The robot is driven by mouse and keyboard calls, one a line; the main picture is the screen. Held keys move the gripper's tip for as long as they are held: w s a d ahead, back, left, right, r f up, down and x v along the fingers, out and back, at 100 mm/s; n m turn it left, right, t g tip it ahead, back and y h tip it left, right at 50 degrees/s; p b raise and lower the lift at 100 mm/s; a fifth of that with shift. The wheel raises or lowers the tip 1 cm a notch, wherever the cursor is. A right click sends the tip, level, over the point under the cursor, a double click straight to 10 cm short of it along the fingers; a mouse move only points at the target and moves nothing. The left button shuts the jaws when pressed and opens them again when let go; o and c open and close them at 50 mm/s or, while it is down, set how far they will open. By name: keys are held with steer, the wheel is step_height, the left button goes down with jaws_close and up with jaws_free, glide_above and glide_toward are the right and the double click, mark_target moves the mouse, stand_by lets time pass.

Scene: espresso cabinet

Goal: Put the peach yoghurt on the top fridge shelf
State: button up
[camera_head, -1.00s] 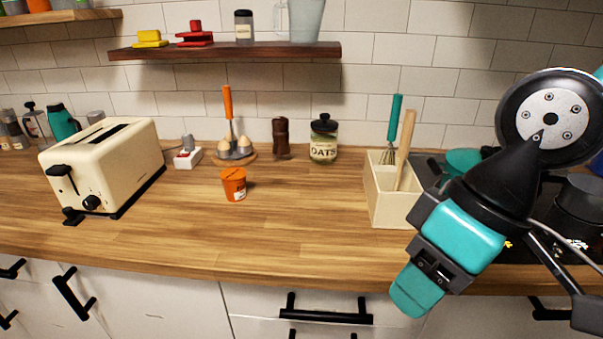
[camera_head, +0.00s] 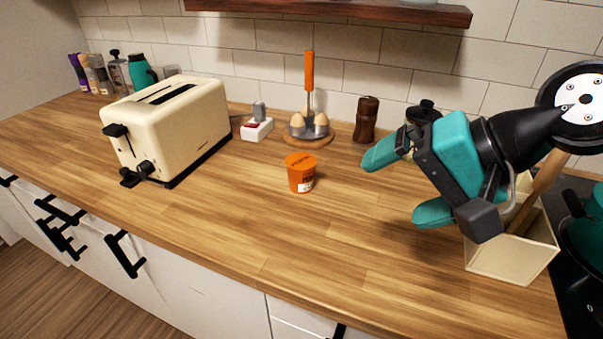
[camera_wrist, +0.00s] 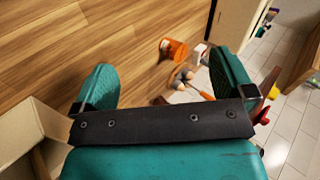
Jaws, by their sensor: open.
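The peach yoghurt is a small orange cup (camera_head: 300,173) with an orange lid. It stands upright on the wooden counter, right of the toaster. My gripper (camera_head: 392,188) is open and empty, to the right of the cup and apart from it, with its teal fingers pointing left. In the wrist view the cup (camera_wrist: 174,50) shows beyond the gap between my fingers (camera_wrist: 160,85). No fridge or fridge shelf can be made out in these views.
A cream toaster (camera_head: 172,125) stands to the left. Behind the cup are an egg holder (camera_head: 308,137) and a brown pepper mill (camera_head: 366,120). A utensil box (camera_head: 500,262) is beside my arm. The counter in front of the cup is clear.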

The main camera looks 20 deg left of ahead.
steer(key=w+a+f+m+t+y+b, duration=0.1)
steer(key=w+a+f+m+t+y, duration=0.2)
steer(key=w+a+m, duration=0.45)
steer(key=m+t+y+b, duration=0.2)
steer(key=m+t+y, duration=0.2)
steer(key=m, duration=1.2)
glide_toward(301, 169)
steer(key=w+a+r, duration=0.3)
steer(key=w+r, duration=0.1)
steer(key=r, duration=0.1)
step_height(301, 169, down, 7)
steer(key=shift+f+b, duration=0.1)
steer(key=shift+b, duration=0.25)
steer(key=shift+w+a+p, duration=0.1)
steer(key=shift+a+p, duration=0.2)
steer(key=p+x, duration=0.2)
steer(key=x, duration=0.5)
steer(key=shift+d, duration=0.1)
steer(key=c, duration=1.1)
